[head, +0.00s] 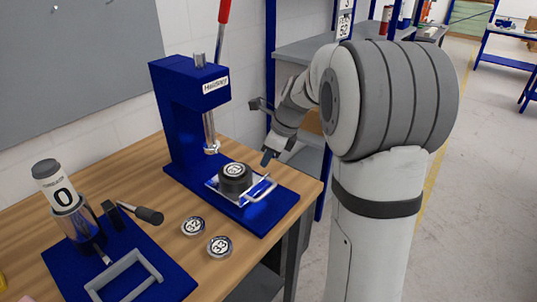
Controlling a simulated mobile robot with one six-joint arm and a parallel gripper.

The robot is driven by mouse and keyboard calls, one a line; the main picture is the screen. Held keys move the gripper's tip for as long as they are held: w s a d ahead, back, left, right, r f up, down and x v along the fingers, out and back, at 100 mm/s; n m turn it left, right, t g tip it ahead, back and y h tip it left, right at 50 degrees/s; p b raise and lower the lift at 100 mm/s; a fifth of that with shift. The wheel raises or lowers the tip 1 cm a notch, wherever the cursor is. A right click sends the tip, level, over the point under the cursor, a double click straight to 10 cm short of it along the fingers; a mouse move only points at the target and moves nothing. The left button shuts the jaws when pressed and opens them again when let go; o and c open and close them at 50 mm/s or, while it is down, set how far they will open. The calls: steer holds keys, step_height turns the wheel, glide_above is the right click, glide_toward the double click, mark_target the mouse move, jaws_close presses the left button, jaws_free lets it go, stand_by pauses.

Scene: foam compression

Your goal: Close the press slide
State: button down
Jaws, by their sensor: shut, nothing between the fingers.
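The blue press (185,120) stands on the wooden table, with a steel ram (209,132) and a red-handled lever (224,12) at its top. The press slide (257,207) is a shiny plate on the blue base, with a pale loop handle (268,189) at its right end. A dark round piece with a white label (235,181) sits on the slide, in front of and to the right of the ram, not under it. My gripper (266,160) is shut and empty, tips down, just above and behind the handle. I cannot tell whether it touches the handle.
Two labelled round discs lie on the table, one left (193,226) and one nearer (219,246). A blue fixture (172,276) with a grey handle and a labelled cylinder (57,190) stand at the left. Blue-framed shelving (300,50) is behind my arm.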

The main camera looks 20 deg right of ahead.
mark_target(254, 182)
steer(key=x, duration=0.6)
steer(key=w+a+p, duration=0.1)
steer(key=w+a, duration=0.1)
steer(key=w+a+p, duration=0.1)
steer(key=w+p, duration=0.1)
steer(key=w, duration=0.1)
steer(key=w+a+p, duration=0.1)
steer(key=w+a, duration=0.1)
steer(key=shift+w+a+r+p, duration=0.1)
steer(key=shift+w+a+p, duration=0.2)
steer(key=shift+w+p, duration=0.1)
steer(key=shift+r, duration=0.1)
